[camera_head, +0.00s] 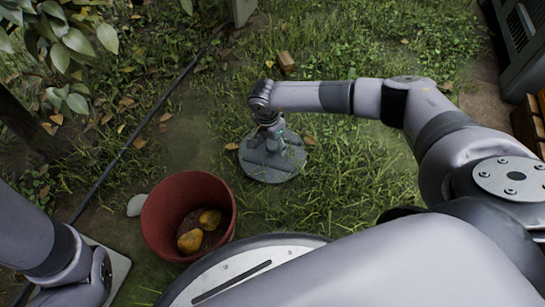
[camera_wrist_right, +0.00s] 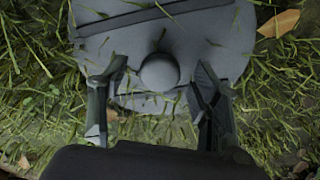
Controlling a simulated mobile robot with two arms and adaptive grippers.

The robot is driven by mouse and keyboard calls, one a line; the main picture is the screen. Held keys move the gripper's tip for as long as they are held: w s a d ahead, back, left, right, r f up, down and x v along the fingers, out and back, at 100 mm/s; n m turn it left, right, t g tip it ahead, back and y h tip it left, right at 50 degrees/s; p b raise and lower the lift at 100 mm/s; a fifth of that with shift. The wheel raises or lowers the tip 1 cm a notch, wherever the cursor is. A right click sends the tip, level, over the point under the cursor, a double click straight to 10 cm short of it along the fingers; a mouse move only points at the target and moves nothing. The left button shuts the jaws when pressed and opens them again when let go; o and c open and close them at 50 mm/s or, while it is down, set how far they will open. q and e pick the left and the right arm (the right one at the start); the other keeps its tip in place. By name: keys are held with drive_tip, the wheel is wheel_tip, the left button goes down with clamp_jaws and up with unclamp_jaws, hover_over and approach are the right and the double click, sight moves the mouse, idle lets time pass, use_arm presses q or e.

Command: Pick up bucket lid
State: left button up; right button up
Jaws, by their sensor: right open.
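The bucket lid (camera_head: 268,174) is a grey round disc lying flat on the grass, right of the red bucket (camera_head: 151,217). My right gripper (camera_head: 273,146) is above the lid, pointing down, and hides part of it. In the right wrist view the lid (camera_wrist_right: 215,38) shows a round knob (camera_wrist_right: 160,72) in its middle. There my right gripper (camera_wrist_right: 160,80) is open, with one finger on each side of the knob and a gap to it on both sides. My left arm shows at the lower left, but its gripper is out of view.
Yellow pears (camera_head: 197,232) lie in the bucket. A pale stone (camera_head: 137,205) sits beside it. A dark hose (camera_head: 130,145) crosses the ground at left. Crates (camera_head: 530,125) and a grey box (camera_head: 518,45) stand at the right edge. Grass around the lid is mostly clear.

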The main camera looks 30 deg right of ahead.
wheel_tip(320, 180, down, 2)
drive_tip(key=shift+w+d+f+b, duration=0.1)
drive_tip(key=shift+d+b, duration=0.05)
drive_tip(key=shift+b, duration=0.3)
drive_tip(key=shift+c, duration=0.3)
drive_tip(key=c, duration=1.3)
drive_tip(key=shift+r, duration=0.25)
